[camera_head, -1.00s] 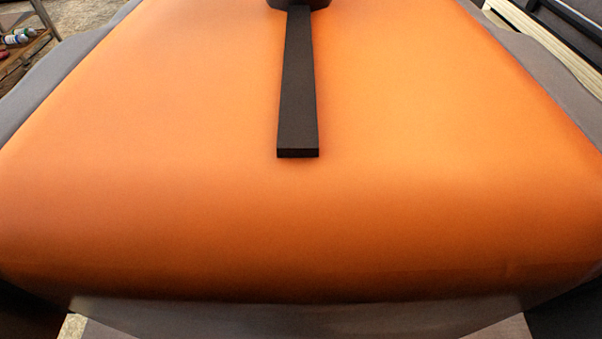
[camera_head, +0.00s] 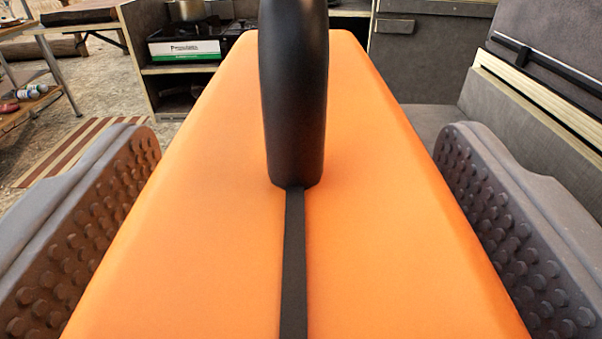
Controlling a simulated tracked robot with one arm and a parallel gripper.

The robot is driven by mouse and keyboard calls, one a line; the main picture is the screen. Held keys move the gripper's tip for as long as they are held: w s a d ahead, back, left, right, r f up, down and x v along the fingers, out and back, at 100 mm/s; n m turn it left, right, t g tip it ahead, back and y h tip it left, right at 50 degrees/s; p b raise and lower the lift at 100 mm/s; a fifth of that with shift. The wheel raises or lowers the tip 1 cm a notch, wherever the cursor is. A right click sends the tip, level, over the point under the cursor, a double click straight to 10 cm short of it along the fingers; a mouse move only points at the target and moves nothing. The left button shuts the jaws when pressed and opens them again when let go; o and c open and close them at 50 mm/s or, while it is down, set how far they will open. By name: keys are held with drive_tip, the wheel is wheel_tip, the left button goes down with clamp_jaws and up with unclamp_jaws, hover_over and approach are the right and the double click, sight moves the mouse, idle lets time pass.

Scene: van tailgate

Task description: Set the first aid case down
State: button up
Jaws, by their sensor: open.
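The first aid case is a long orange block (camera_head: 200,200) with a black upright handle (camera_head: 296,95) and a narrow black strap along its top. It fills the middle of the view and runs away from me. My gripper (camera_head: 302,215) is open, with one grey studded pad on the left of the case and one on the right. The inner faces of both pads show, and they look clear of the case's sides at the top. The lower parts of the pads and whatever is under the case are hidden.
Behind the case is a shelf unit with a stove (camera_head: 185,44) and a pot (camera_head: 187,10). A grey cabinet (camera_head: 425,55) and a grey seat (camera_head: 430,118) are at the right. A wooden table with bottles (camera_head: 30,92) and a striped mat (camera_head: 75,150) are at the left.

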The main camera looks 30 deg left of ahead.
drive_tip(key=b+v, duration=0.3)
drive_tip(key=v, duration=0.8)
drive_tip(key=shift+s+d, duration=0.15)
drive_tip(key=shift+s, duration=0.2)
